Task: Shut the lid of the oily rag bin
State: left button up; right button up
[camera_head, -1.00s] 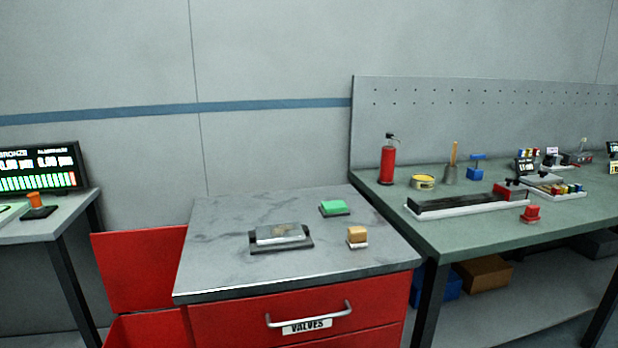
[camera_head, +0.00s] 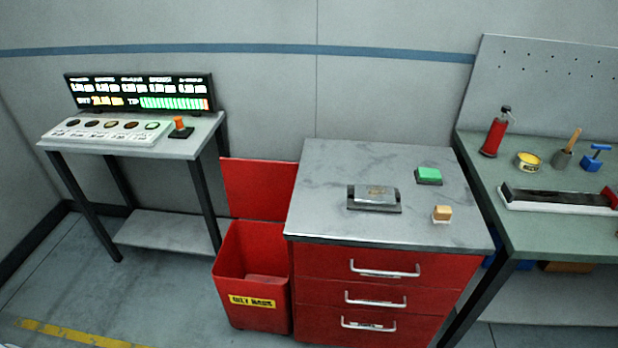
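The oily rag bin (camera_head: 253,315) is a red open-topped box with a yellow "OILY RAGS" label, standing on the floor just left of the red drawer cabinet. Its red lid (camera_head: 259,188) stands upright at the back, so the bin is open. Something dull reddish lies inside, too dim to make out. Neither of my grippers shows in the head view.
The drawer cabinet (camera_head: 375,290) stands close against the bin's right side, with small blocks on its grey top. A small table (camera_head: 190,148) with a display (camera_head: 140,93) is at left. A green workbench (camera_head: 540,225) is at right. Floor left of the bin is clear.

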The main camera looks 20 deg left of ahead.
aim_at(259, 189)
jog(key=k+j+u, duration=0.1)
jog(key=u, duration=0.4)
jog(key=j+u, duration=0.1)
jog(key=u, duration=0.35)
jog(key=k+j, duration=0.05)
